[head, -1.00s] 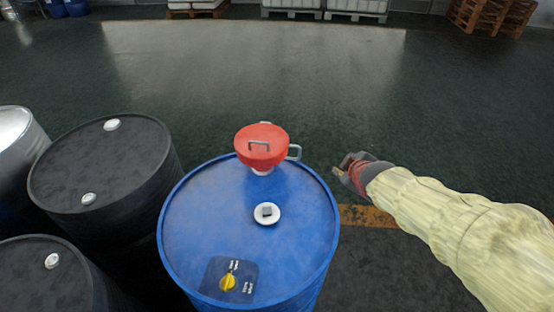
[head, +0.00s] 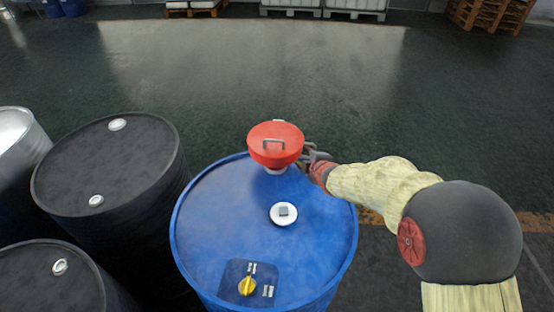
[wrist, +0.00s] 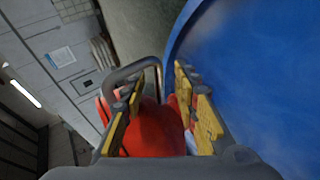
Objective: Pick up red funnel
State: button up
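The red funnel (head: 275,143) has a closed lid with a grey top handle and stands at the far edge of the blue drum's top (head: 225,222). My gripper (head: 310,153) is at the funnel's right side, at its grey side handle. In the wrist view the yellow-padded fingers of my gripper (wrist: 160,108) are apart. The red funnel body (wrist: 155,133) and the grey handle (wrist: 130,72) show between and just beyond them. I cannot tell whether a finger touches the handle.
Black drums (head: 107,165) stand close on the left. The floor (head: 250,70) behind is clear up to pallets (head: 492,14) far off.

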jog(key=shift+w+a+f, duration=0.15)
jog(key=shift+w+f, duration=0.1)
jog(key=shift+w, duration=0.2)
jog(key=shift+c, duration=0.3)
grip_shut()
jog(key=shift+r, duration=0.1)
